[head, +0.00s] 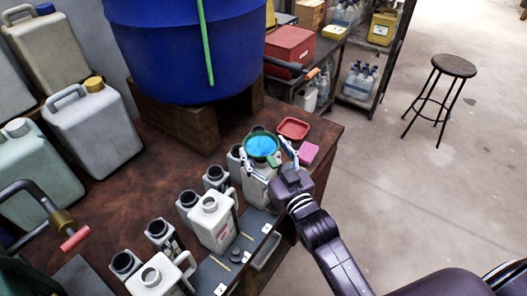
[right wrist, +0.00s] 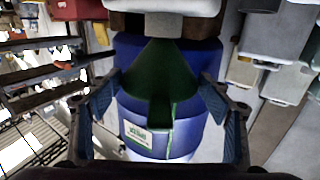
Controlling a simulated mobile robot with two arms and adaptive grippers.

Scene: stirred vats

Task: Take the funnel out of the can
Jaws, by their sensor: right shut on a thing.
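The funnel (head: 261,146), with a green rim and a light blue inside, stands at the back right of the workbench in the head view. Its green cone (right wrist: 160,75) fills the middle of the right wrist view, which looks upside down. My right gripper (head: 267,158) is shut on the funnel, one finger on each side. The pale can (head: 257,187) is directly below the funnel, partly hidden by my gripper. Its neck (right wrist: 163,27) meets the funnel's narrow end in the wrist view; how deep the spout sits is hidden. My left gripper is not in view.
A white jug (head: 212,222) and several open dark-mouthed bottles (head: 188,204) stand close on the left. A red tray (head: 293,129) and a pink block (head: 308,152) lie to the right. A big blue barrel (head: 190,45) is behind.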

